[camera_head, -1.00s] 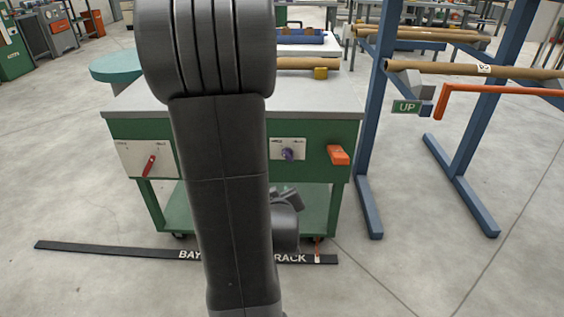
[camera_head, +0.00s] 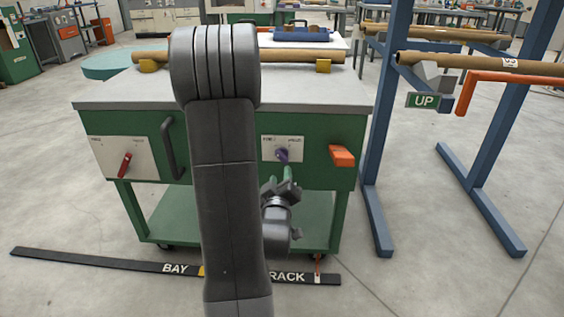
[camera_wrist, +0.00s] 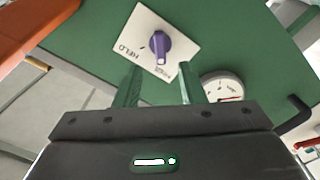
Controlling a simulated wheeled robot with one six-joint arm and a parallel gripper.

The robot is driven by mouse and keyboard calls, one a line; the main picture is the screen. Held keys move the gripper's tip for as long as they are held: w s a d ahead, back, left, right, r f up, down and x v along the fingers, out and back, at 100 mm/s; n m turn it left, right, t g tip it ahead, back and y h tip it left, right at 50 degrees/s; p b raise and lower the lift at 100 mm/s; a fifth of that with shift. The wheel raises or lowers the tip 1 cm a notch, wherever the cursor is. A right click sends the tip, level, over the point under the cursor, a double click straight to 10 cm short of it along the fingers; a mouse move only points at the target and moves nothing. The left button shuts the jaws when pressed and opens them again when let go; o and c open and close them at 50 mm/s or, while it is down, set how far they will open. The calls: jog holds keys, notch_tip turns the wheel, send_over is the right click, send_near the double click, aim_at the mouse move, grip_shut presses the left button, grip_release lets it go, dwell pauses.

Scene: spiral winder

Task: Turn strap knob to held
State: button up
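The purple strap knob (camera_head: 282,155) sits on a pale label plate (camera_head: 269,149) on the front of the green cart (camera_head: 310,155). In the wrist view the knob (camera_wrist: 161,48) shows on its plate (camera_wrist: 144,22), with HELD lettering at the left and a partly hidden label at the lower right. Its exact setting is hard to tell. My gripper (camera_head: 280,180) is below the knob in the head view. In the wrist view its green fingers (camera_wrist: 158,70) are apart, with nothing between them, and the knob is beyond their tips.
A red-levered panel (camera_head: 125,160) and dark bar handle (camera_head: 171,148) are to the left. The wrist view shows a round dial (camera_wrist: 222,86) near the knob. A blue rack (camera_head: 376,170) stands at right.

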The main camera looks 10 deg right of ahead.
aim_at(282, 160)
jog(key=b+x, duration=0.1)
jog(key=x, duration=0.7)
jog(key=shift+w+d, duration=0.1)
jog(key=shift+w, duration=0.15)
grip_shut()
